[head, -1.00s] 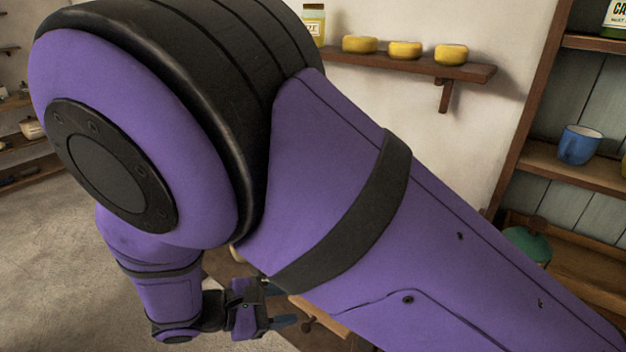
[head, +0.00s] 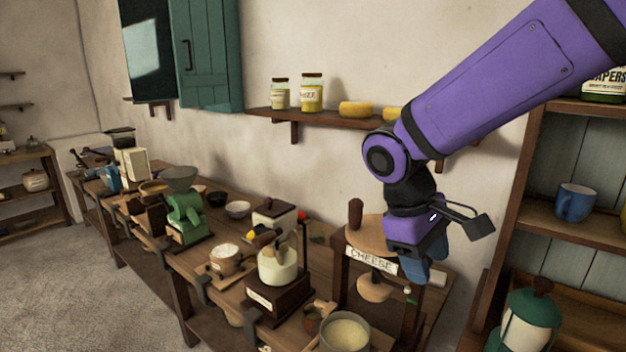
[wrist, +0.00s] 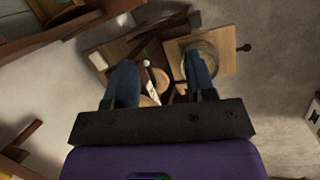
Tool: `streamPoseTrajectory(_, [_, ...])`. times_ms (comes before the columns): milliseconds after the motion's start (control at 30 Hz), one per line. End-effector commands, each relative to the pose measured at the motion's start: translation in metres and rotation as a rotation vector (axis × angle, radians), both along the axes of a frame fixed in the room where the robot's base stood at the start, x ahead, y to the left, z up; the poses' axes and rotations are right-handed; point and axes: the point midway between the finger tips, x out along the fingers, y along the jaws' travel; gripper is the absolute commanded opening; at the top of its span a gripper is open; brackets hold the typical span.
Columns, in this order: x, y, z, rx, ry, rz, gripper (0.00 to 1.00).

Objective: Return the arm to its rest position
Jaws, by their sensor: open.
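My purple arm reaches in from the upper right of the head view. My gripper (head: 424,268) points down, with blue fingers, in front of the right end of the long wooden bench. It is beside the wooden cheese press (head: 372,262), whose sign reads "CHEESE"; I cannot tell whether they touch. In the wrist view my gripper (wrist: 163,85) shows two blue fingers spread apart with nothing held between them. The bench end and a round pan lie below them.
Grinders, bowls and a cup crowd the bench (head: 150,220). A wall shelf (head: 262,117) holds jars and cheeses. At right, a shelf unit (head: 505,215) holds a blue mug (head: 573,203) and a green-lidded lantern-like container (head: 528,322). The floor at left (head: 70,280) is clear.

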Motion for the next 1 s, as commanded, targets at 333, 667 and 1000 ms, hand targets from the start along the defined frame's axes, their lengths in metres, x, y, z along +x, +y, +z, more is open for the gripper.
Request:
streamPoseTrajectory(333, [-0.041, -0.073, 0.051, 0.236, -0.218, -0.275, 0.5])
streamPoseTrajectory(667, [-0.092, -0.117, 0.08, 0.398, -0.465, -0.507, 0.5])
streamPoseTrajectory(1000, [-0.12, -0.131, 0.088, 0.466, -0.614, -0.622, 0.5])
